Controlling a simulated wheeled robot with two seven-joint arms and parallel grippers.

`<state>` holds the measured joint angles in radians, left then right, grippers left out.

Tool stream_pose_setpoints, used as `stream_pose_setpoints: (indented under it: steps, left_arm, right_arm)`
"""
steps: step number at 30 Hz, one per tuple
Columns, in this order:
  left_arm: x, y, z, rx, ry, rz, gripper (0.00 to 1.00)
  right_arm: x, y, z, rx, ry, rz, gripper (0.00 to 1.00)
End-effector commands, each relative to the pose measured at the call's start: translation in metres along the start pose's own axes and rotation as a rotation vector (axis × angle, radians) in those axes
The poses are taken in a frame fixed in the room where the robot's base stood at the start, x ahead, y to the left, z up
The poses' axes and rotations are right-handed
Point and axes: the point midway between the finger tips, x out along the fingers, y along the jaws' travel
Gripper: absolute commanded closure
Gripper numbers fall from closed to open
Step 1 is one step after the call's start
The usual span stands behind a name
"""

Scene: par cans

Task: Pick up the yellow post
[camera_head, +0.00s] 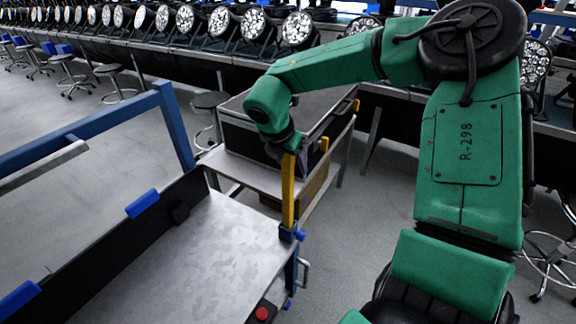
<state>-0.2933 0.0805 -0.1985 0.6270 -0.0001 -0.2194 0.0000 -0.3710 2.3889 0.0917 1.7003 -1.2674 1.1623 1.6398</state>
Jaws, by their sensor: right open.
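The yellow post (288,194) stands upright at the corner of the grey work table, just above a blue fitting. My right arm is green and reaches across from the right. Its wrist points down at the post's top, and my right gripper (291,152) is there, open. The dark fingers are small and partly hidden by the wrist, so I cannot tell whether they touch the post or straddle it. My left gripper is not in view.
The grey table (190,262) has a black back panel and a red button (262,313) at its near edge. A cart with a dark case (250,143) stands close behind the post. A blue frame (172,120) rises at left. Stools and rows of lamps lie beyond.

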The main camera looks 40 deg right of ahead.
Motion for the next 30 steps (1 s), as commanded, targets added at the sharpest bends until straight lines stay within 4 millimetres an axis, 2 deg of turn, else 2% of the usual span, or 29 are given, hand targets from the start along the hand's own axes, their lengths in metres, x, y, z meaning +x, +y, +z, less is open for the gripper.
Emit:
stream_pose_setpoints:
  steps: [3,4,9,18,22,26,30]
  left_arm:
    - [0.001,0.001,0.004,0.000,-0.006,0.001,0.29]
    - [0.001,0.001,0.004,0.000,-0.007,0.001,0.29]
    - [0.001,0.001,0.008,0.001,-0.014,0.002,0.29]
    - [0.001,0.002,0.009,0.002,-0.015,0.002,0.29]
    - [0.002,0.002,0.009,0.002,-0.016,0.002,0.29]
    - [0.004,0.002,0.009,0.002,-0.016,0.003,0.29]
    - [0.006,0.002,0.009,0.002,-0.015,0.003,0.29]
  right_arm:
    - [0.000,0.000,0.000,0.000,0.000,0.000,0.29]
    - [0.000,0.000,0.000,0.000,0.000,0.000,0.36]
    - [0.000,0.000,0.000,0.000,0.000,0.000,1.00]
    - [-0.002,0.000,0.001,0.000,-0.001,0.001,1.00]
    - [-0.009,0.001,0.004,0.000,-0.003,0.002,1.00]
    - [-0.029,0.001,0.013,0.002,-0.003,0.005,1.00]
    - [-0.062,0.001,0.028,0.005,-0.005,0.006,1.00]
